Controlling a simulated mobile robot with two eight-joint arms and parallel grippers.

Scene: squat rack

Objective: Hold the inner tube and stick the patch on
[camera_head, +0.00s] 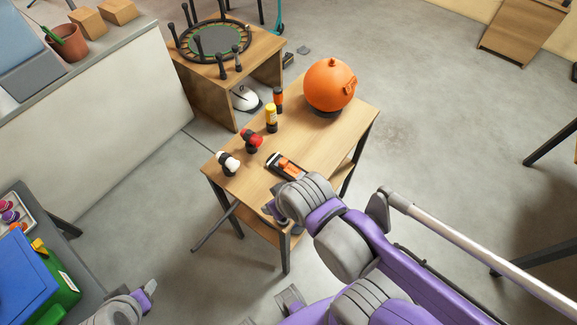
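I cannot clearly make out an inner tube or a patch. On the small wooden table (327,131) there is a black tray with an orange piece (287,165) near the front edge, and its contents are too small to identify. My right arm reaches in from the right, and my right gripper (275,209) is at the table's front edge just below that tray. It is mostly hidden by my own wrist, so its opening does not show. My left gripper (148,291) is low at the bottom left, away from the table, with its fingers unclear.
A round orange object (329,84) stands on the table's back right. A yellow bottle (271,116), a red-and-black item (251,139) and a white-and-black item (228,162) line its left side. A wooden cabinet (262,58) stands behind.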

